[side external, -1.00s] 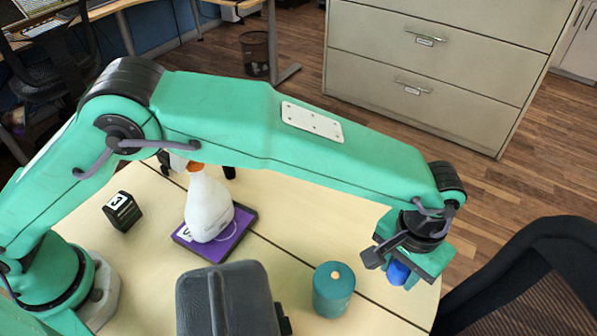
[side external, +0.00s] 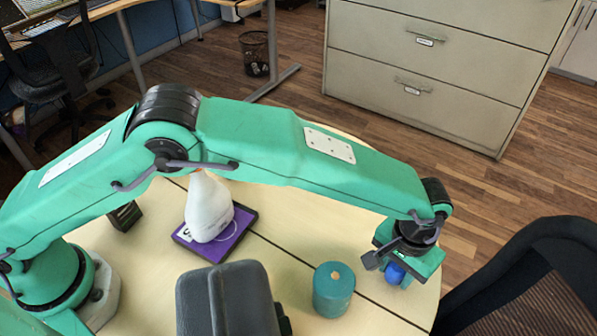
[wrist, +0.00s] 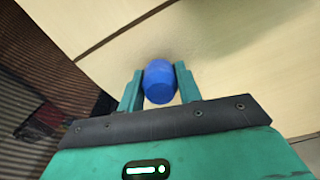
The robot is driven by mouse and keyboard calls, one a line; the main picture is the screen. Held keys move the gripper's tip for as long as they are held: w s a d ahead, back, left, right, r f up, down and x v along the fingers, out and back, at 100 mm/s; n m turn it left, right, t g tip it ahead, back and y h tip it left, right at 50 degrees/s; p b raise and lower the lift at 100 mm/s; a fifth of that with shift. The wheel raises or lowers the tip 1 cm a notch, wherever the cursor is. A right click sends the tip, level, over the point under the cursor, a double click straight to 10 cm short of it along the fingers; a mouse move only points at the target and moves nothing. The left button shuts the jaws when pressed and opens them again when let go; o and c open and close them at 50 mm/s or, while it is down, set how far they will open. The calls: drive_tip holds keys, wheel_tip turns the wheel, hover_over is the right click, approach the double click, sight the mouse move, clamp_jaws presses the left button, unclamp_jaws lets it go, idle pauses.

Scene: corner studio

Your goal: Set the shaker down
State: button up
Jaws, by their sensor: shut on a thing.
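The shaker (side external: 394,273) is a small blue rounded piece, mostly hidden under my gripper in the side view. It also shows in the wrist view (wrist: 159,82), between the two green fingers. My gripper (side external: 396,277) is shut on the shaker near the right edge of the round table, and in the wrist view the fingers (wrist: 159,88) touch it on both sides. I cannot tell whether the shaker's base touches the tabletop.
A teal cylinder (side external: 333,290) with an orange spot on top stands left of my gripper. A white spray bottle (side external: 208,210) stands on a purple pad (side external: 236,236). A dark cube (side external: 124,216) and a dark grey object (side external: 228,300) are further left. A chair (side external: 540,270) is at the right.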

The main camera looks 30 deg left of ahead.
drive_tip(key=shift+f, duration=0.2)
drive_tip(key=o, duration=1)
drive_tip(key=shift+r, duration=0.15)
wheel_tip(320, 180, up, 12)
drive_tip(key=shift+r, duration=0.1)
idle(0.4)
